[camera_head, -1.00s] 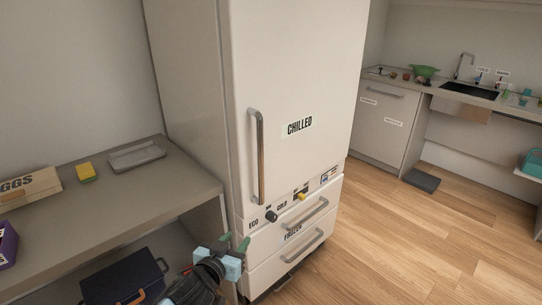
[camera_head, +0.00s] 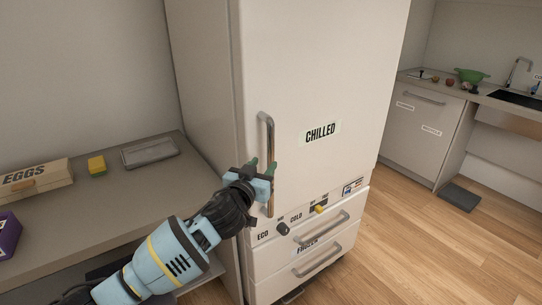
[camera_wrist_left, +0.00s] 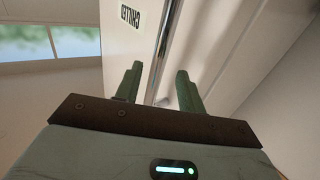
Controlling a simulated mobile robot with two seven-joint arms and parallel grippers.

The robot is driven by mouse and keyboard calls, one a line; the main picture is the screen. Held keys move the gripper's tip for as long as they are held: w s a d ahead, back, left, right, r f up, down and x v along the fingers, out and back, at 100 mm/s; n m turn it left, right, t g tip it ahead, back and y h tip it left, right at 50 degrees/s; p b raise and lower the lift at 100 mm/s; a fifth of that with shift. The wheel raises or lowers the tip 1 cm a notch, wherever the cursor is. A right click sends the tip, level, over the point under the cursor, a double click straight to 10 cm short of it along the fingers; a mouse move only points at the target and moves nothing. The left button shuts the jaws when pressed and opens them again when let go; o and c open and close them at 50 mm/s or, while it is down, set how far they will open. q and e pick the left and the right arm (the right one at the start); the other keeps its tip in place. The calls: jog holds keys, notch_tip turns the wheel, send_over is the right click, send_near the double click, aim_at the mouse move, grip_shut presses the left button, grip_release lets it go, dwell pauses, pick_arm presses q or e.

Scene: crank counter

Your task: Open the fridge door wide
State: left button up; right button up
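The white fridge door (camera_head: 300,80), labelled CHILLED, stands shut above the freezer drawers. Its long vertical metal handle (camera_head: 267,128) is on the door's left side. My left gripper (camera_head: 262,167) is at the lower half of the handle, and its wrist hides part of the bar's surroundings. In the left wrist view the gripper (camera_wrist_left: 158,85) is open, with its green fingers apart. The handle (camera_wrist_left: 164,50) runs up between or just ahead of the fingers; contact cannot be told. My right gripper is not in view.
A grey counter (camera_head: 120,205) at left holds an egg box (camera_head: 36,180), a yellow sponge (camera_head: 97,164) and a grey tray (camera_head: 150,153). Freezer drawers with a handle (camera_head: 318,262) lie below the door. Wooden floor (camera_head: 420,240) is free at right; a dark mat (camera_head: 459,198) lies farther back.

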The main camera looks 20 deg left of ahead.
aim_at(269, 158)
pick_arm(q)
jog(key=shift+w+d, duration=0.15)
jog(key=shift+w, duration=1.4)
jog(key=shift+w+d, duration=0.1)
jog(key=shift+w, duration=1.45)
jog(key=shift+c, duration=0.2)
grip_shut()
